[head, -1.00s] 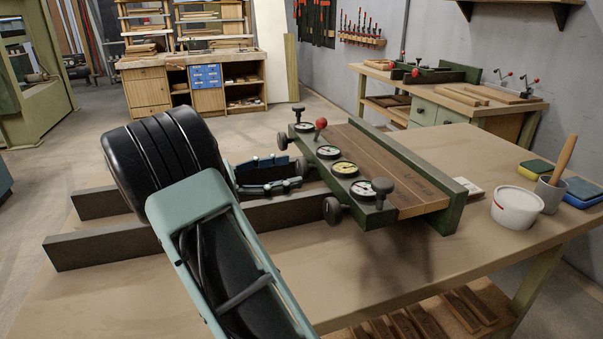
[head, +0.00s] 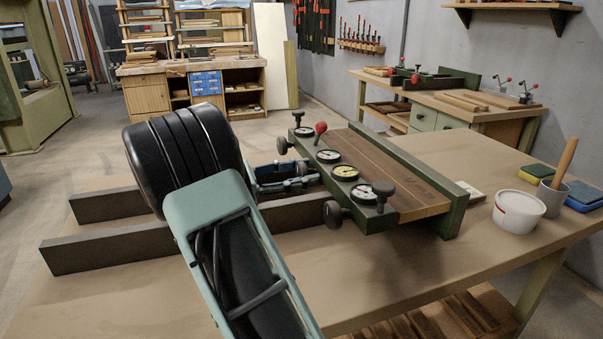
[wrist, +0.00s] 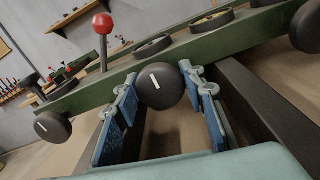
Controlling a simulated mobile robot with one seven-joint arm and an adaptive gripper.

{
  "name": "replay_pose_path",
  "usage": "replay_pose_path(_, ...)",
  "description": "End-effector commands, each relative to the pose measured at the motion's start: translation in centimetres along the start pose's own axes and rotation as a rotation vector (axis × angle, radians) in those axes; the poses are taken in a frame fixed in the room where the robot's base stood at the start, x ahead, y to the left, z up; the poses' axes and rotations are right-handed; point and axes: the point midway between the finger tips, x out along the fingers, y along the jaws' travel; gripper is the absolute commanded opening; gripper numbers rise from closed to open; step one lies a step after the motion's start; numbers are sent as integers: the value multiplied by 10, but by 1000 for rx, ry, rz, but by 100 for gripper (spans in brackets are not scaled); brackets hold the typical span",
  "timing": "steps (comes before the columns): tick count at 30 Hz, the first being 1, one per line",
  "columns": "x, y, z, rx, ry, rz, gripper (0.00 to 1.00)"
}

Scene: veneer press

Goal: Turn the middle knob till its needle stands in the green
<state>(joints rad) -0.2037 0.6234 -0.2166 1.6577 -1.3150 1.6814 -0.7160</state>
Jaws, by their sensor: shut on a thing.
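The press (head: 390,222) has a green front beam with three dark round knobs on its face. My gripper (wrist: 158,82) is shut on this knob, one blue-padded finger on each side. In the head view my gripper (head: 300,174) reaches the beam from the left and partly hides the knob. Dials sit along the beam top; a yellowish one (head: 345,172) is near the middle. Its needle is too small to read against any green.
The left knob (wrist: 52,127) and right knob (wrist: 305,30) flank the middle one. A red-balled lever (wrist: 102,25) rises from the beam. Two dark rails (head: 150,241) run out below my arm. A white tub (head: 518,212) stands right on the bench.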

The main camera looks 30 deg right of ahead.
Motion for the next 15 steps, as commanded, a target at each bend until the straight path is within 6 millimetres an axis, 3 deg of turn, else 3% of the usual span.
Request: replay_pose_path(15,-1,0,0,126,-4,2,13)
